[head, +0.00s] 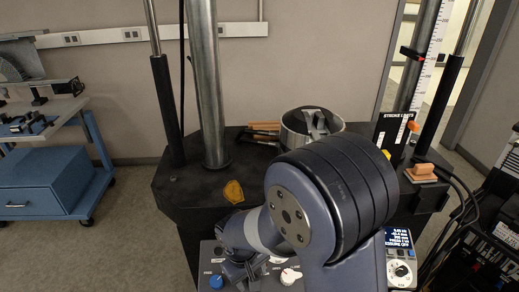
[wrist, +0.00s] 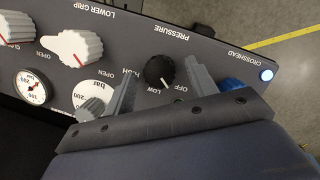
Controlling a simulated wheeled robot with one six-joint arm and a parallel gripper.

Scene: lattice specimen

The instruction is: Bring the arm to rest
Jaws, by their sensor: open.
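My gripper (wrist: 161,64) is open, its two grey fingers apart with nothing between them but a view of the control panel (wrist: 130,32). The black pressure knob (wrist: 159,71) shows between the fingertips; whether they touch it I cannot tell. In the head view my arm (head: 325,200) is bent over the dark machine base, and my gripper (head: 240,272) is low at the panel's left part, partly hidden by my own wrist.
White lower grip knobs (wrist: 72,47) and a gauge (wrist: 33,87) sit left on the panel. A steel column (head: 206,85) stands behind my arm. A metal pot (head: 297,128) and an orange-yellow piece (head: 234,192) lie on the base. A blue cart (head: 45,185) stands left.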

